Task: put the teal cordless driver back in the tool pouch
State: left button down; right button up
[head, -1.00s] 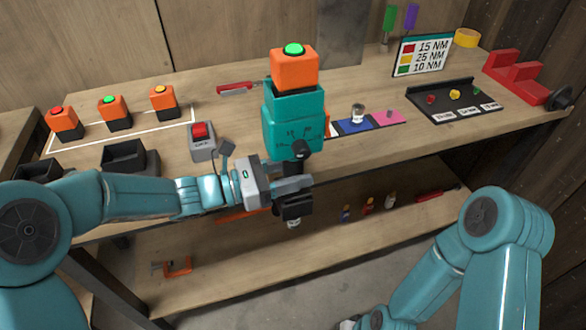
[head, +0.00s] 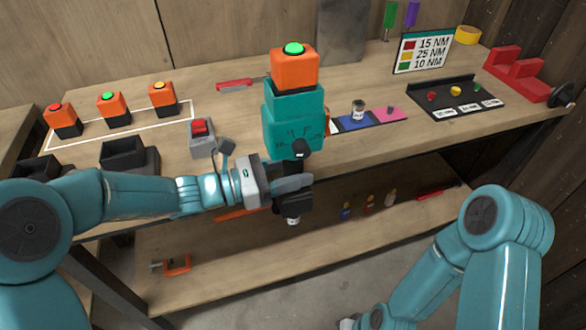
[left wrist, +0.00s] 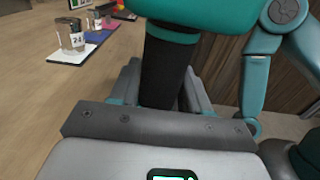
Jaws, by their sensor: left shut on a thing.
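The teal cordless driver (head: 292,138) is held upside down in the head view. Its teal base is up, with an orange block with a green top (head: 294,68) on it, and its black head (head: 293,206) points down. My left gripper (head: 296,184) is shut on the black handle, in front of the bench's front edge. The left wrist view shows the dark handle (left wrist: 164,72) between the fingers, under the teal base. I cannot identify a tool pouch. My right arm shows at lower right, but its fingertips are out of view.
The wooden bench (head: 220,110) carries orange blocks (head: 110,103), black open bins (head: 125,155), a grey box with a red button (head: 201,132), coloured mats (head: 385,115), a black tray (head: 455,92) and a red stand (head: 515,72). A lower shelf (head: 250,265) holds small bottles and an orange clamp (head: 178,264).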

pick_arm(q)
jog(key=shift+f, duration=0.25)
jog(key=shift+c, duration=2.2)
grip_release()
jog(key=shift+f, duration=0.15)
jog(key=v, duration=1.6)
jog(key=shift+s+a, duration=0.15)
